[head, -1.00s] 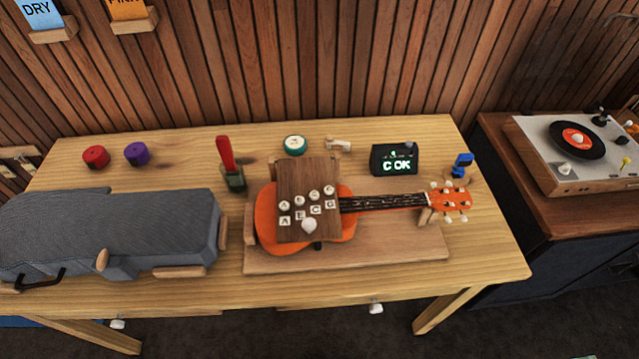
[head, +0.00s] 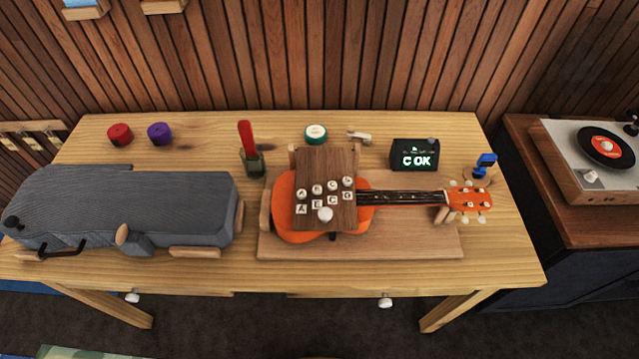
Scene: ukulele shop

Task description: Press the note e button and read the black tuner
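A brown wooden button board (head: 326,165) stands over the body of an orange ukulele (head: 284,198). It carries a row of white buttons above the letter tiles A, E, C, G. The e button (head: 317,190) is the second from the left, above the E tile (head: 317,205). A larger white knob (head: 325,214) sits below the tiles. The black tuner (head: 414,155) stands behind the ukulele neck, and its green display reads "C OK". Neither gripper shows in the head view.
A grey instrument case (head: 130,205) fills the table's left side. Red (head: 120,134) and purple (head: 160,133) rolls, a red-handled tool (head: 247,140), a green-and-white round tin (head: 316,134) and a blue clip-like item (head: 486,164) stand along the back. A record player (head: 590,155) is at right.

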